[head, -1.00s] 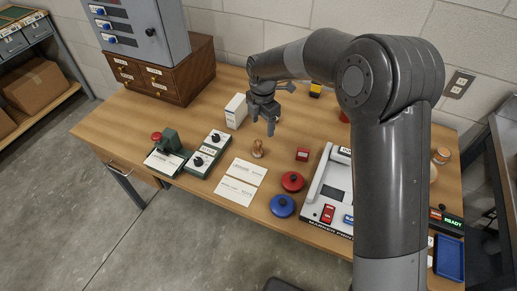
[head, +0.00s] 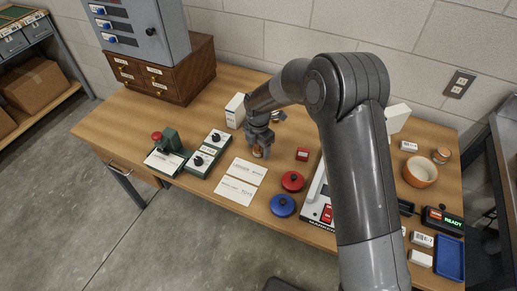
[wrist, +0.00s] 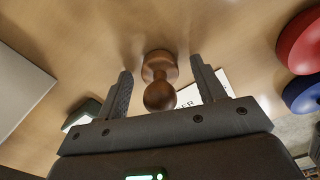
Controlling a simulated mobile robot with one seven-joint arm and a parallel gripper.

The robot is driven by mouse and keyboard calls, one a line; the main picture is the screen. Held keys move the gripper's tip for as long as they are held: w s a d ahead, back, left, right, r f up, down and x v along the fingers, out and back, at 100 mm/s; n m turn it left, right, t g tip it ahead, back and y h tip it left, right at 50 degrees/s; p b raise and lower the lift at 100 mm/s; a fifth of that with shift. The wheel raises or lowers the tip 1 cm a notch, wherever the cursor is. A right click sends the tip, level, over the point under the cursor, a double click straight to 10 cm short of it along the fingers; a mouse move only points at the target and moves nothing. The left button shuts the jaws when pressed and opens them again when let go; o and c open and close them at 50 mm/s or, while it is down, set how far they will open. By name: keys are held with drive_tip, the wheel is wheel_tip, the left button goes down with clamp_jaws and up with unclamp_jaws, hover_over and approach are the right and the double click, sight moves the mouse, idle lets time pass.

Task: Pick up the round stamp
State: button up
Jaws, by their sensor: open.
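The round stamp (wrist: 160,82) is a brown wooden piece with a round knob and a wider round base. In the wrist view it stands between the two open fingers of my gripper (wrist: 160,88), with a gap on each side. In the head view my gripper (head: 259,146) is down over the stamp (head: 257,153), which is mostly hidden by the fingers. The gripper is open and holds nothing.
A red lid (head: 292,181) and a blue lid (head: 283,205) lie to the right, near a small red block (head: 302,154). A white box (head: 235,110) stands behind left. Switch boxes (head: 207,152) are at left.

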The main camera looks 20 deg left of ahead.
drive_tip(key=shift+f, duration=0.15)
drive_tip(key=shift+c, duration=0.5)
drive_tip(key=c, duration=1)
